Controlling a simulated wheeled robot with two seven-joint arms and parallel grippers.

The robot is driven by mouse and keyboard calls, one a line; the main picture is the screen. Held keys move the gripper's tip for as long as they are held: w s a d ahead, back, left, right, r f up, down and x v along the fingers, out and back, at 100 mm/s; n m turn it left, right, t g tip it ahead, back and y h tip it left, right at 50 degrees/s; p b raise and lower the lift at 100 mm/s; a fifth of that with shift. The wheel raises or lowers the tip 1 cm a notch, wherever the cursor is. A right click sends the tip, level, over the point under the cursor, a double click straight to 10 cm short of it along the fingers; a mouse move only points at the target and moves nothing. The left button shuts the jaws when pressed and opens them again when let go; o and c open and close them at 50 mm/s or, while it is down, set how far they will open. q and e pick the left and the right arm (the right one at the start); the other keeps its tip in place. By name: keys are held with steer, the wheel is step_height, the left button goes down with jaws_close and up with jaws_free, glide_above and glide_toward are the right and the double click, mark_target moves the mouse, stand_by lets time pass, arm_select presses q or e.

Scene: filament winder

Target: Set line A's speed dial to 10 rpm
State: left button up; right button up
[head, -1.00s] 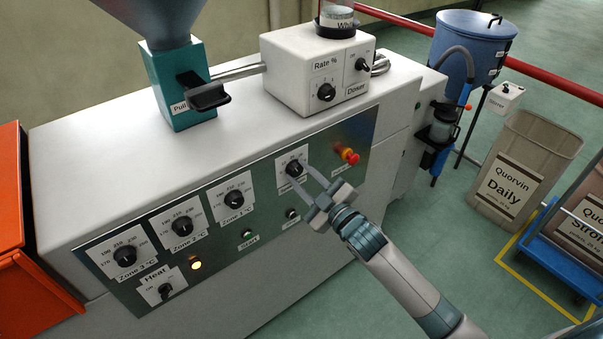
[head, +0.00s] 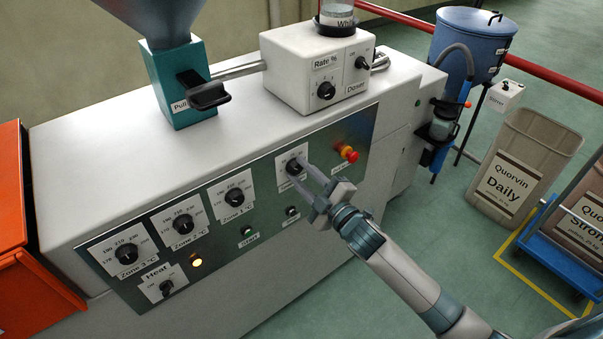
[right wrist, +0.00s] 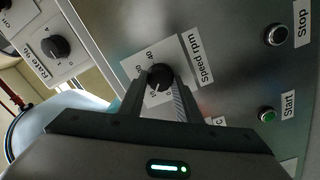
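Line A's speed dial is a black knob on a white scale plate, high on the right part of the machine's grey panel (head: 262,195). The dial (right wrist: 160,77) shows in the right wrist view beside the label "Speed rpm" (right wrist: 196,58). My right gripper (head: 298,171) is at this dial, its two fingers apart with the knob between their tips. In the right wrist view the fingers (right wrist: 160,80) flank the knob closely; whether they press on it cannot be told. They partly cover the scale, so the setting is not clear. My left gripper is not in view.
Below the dial are a green Start button (right wrist: 267,114) and a dark Stop button (right wrist: 276,35). A red emergency knob (head: 348,154) sits to the right. Zone 1 dial (head: 235,197) is to the left. The doser box (head: 285,80) stands above on the machine top.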

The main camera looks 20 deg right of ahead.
steer(key=o, duration=0.4)
steer(key=shift+c, duration=0.2)
steer(key=shift+v, duration=0.85)
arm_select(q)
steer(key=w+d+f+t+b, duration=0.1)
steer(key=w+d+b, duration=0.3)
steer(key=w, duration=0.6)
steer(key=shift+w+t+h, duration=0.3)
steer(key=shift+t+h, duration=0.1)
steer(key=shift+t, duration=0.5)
arm_select(e)
steer(key=v, duration=1.5)
steer(key=shift+s, duration=0.35)
steer(key=shift+d+f, duration=0.1)
steer(key=shift+d, duration=0.05)
